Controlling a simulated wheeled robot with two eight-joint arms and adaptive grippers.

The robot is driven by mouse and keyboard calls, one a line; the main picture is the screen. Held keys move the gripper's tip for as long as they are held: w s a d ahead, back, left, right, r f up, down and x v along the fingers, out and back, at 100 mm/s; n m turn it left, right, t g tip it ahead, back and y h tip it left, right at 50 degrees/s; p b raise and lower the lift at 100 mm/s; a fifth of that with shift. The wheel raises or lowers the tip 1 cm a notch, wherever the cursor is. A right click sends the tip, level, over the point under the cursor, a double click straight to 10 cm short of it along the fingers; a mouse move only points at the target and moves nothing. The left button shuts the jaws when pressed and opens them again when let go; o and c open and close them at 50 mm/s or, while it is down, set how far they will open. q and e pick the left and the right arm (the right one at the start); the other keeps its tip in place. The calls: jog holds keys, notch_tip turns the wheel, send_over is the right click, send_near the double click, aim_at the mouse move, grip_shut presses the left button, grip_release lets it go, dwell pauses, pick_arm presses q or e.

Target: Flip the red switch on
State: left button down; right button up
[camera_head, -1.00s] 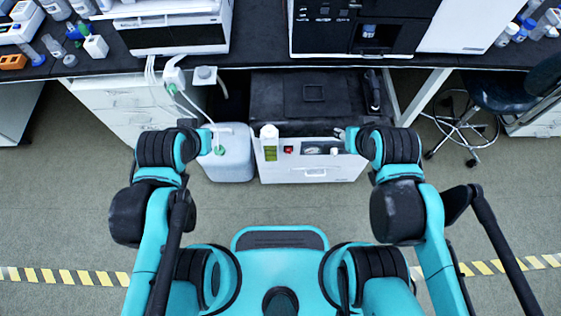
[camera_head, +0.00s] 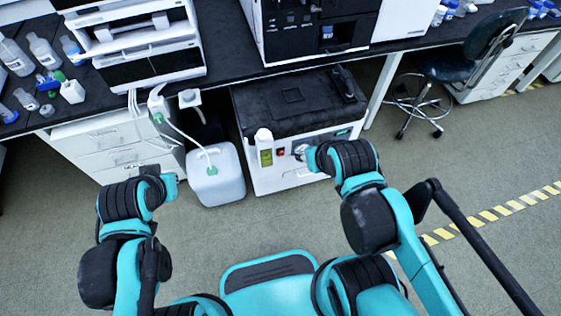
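The red switch (camera_head: 281,152) is a small red patch on the front panel of a white box-shaped unit (camera_head: 275,182) with a black top, under the bench. Whether the switch is on or off is too small to tell. My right gripper (camera_head: 301,152) is in front of the panel, just right of the switch; I cannot tell if it touches the panel. My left gripper (camera_head: 175,178) is left of the unit, near the white jug, and apart from the switch. The finger openings of both grippers are too small to make out.
A white jug (camera_head: 215,180) with tubing is on the floor left of the unit. A black stool (camera_head: 460,65) is at right. The floor in front is clear.

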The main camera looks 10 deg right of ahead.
pick_arm(q)
jog(key=w+d+f+m+b, duration=0.1)
jog(key=w+d+f+m, duration=0.5)
jog(key=w+d+m, duration=0.4)
jog(key=w+d+f+m+b, duration=0.1)
jog(key=w+d+f+m, duration=0.5)
jog(key=w+d+m, duration=0.35)
jog(key=w+d+f+m+h, duration=0.1)
jog(key=d+f+m, duration=0.7)
jog(key=d+f, duration=0.55)
jog(key=s+d+f+m+b, duration=0.1)
jog(key=s+f+m, duration=0.2)
jog(key=f, duration=0.3)
jog(key=s+d+f+m+y+b, duration=0.1)
jog(key=s+f+m, duration=0.1)
jog(key=f+m, duration=0.2)
notch_tip(320, 180, down, 2)
jog(key=shift+s+f+t+b, duration=0.1)
jog(key=shift+s+t+b, duration=0.2)
jog(key=shift+s, duration=0.1)
jog(key=shift+d, duration=0.1)
